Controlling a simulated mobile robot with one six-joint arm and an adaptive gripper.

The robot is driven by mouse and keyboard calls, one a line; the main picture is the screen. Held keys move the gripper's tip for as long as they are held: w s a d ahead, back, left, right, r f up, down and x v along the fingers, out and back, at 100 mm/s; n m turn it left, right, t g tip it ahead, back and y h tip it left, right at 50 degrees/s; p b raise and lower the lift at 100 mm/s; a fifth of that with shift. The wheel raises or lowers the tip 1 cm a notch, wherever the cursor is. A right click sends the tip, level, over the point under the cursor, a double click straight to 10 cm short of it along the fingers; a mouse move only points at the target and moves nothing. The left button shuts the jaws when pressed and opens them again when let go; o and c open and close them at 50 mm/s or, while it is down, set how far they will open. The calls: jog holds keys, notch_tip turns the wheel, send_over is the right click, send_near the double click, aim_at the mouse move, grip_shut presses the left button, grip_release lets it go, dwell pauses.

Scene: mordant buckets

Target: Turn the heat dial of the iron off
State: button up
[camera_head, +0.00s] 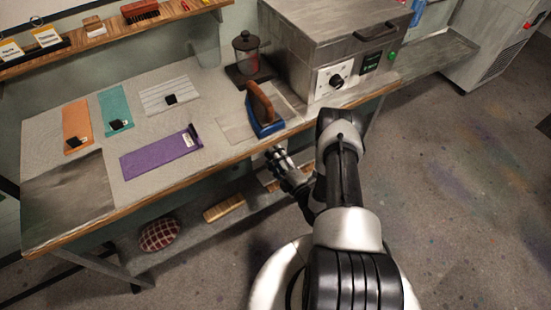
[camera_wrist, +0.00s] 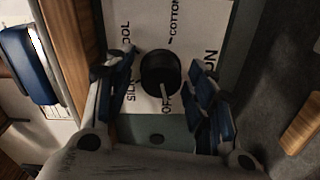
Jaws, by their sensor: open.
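The iron (camera_head: 265,112), blue with a brown handle, stands upright on the bench by the front edge. Its blue body also shows at the left of the wrist view (camera_wrist: 27,68). A black round dial (camera_wrist: 158,68) sits on a white panel (camera_wrist: 190,22) below the bench edge. The panel has printed words, among them COTTON and SILK. A pale pointer line on the dial points down in the picture, towards letters reading "OF", partly hidden. My gripper (camera_wrist: 164,60) is open, its fingers on either side of the dial; I cannot tell whether they touch it. It also shows at the bench front (camera_head: 277,155).
A metal box (camera_head: 315,40) with its own black knob (camera_head: 337,81) stands at the right of the bench. A dark-lidded jar (camera_head: 246,55) is beside it. Coloured cloths, including a purple one (camera_head: 160,156), lie left. A lower shelf holds a brush (camera_head: 224,208) and checked cushion (camera_head: 160,235).

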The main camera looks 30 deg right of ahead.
jog(key=shift+s, duration=0.1)
jog(key=s, duration=1.2)
jog(key=shift+d+r, duration=0.15)
jog(key=shift+d, duration=0.25)
